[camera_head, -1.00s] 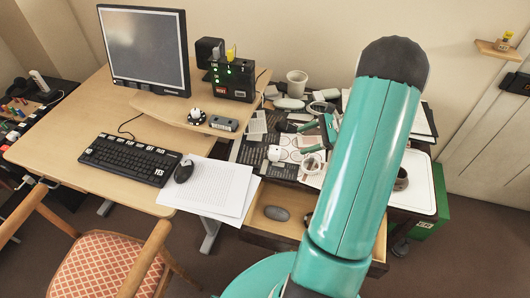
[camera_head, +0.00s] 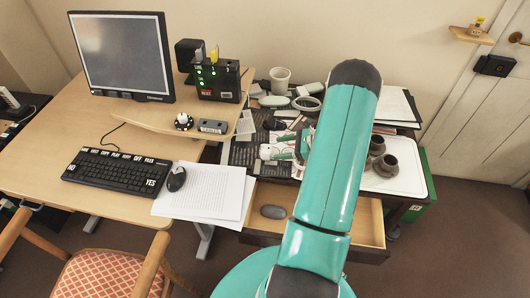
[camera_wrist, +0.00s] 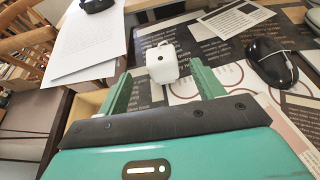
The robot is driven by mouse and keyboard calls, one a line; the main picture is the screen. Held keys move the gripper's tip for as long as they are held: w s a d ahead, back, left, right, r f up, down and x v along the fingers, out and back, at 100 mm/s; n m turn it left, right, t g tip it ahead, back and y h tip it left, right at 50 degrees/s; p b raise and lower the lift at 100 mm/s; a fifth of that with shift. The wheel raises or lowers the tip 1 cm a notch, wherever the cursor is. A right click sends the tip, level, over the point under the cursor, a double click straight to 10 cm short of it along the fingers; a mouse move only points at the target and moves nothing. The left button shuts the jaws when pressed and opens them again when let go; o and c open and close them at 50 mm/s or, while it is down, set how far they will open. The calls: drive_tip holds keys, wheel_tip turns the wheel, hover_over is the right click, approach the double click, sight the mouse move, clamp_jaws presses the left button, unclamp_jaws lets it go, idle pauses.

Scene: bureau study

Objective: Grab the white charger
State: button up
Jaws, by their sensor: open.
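The white charger (camera_wrist: 162,64) is a small white block with a dark dot on its face. In the wrist view it stands on the dark, paper-covered surface between and just beyond the fingertips of my gripper (camera_wrist: 165,84). The green fingers are spread apart with a gap around it. I cannot tell whether either finger touches it.
A black mouse (camera_wrist: 270,62) with a cable lies right of the charger. White paper sheets (camera_wrist: 88,40) lie to the left. In the head view an open drawer (camera_head: 365,222) holds a grey mouse (camera_head: 273,211).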

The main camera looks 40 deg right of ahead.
sight(266, 148)
drive_tip(key=x, duration=0.6)
drive_tip(key=shift+w+a, duration=0.1)
drive_tip(key=shift+w, duration=0.15)
drive_tip(key=c, duration=1.1)
